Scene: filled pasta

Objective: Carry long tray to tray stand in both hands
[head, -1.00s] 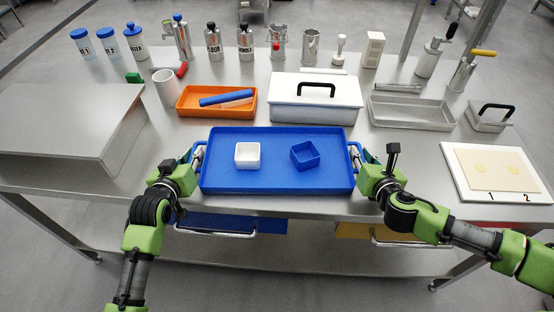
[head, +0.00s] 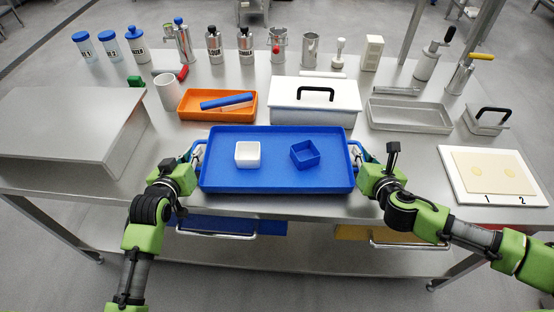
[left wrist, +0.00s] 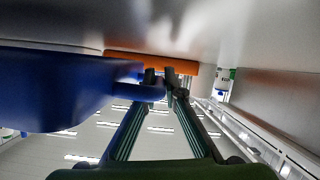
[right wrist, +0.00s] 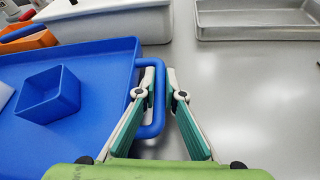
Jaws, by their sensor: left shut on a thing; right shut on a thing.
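The long blue tray (head: 277,178) is at the front middle of the steel table in the head view, with a handle at each short end. A white square cup (head: 247,154) and a blue square cup (head: 305,154) stand in it. My left gripper (head: 196,156) is shut on the tray's left handle; the left wrist view shows its fingers (left wrist: 160,82) on the blue handle. My right gripper (head: 358,156) is shut on the right handle, which shows between its fingers in the right wrist view (right wrist: 157,92). I cannot tell whether the tray touches the table.
The grey raised stand (head: 70,120) is at the left. Behind the tray are an orange tray (head: 183,112), a white lidded box (head: 315,117) and a metal tray (head: 410,117). A numbered white board (head: 465,195) lies at the right.

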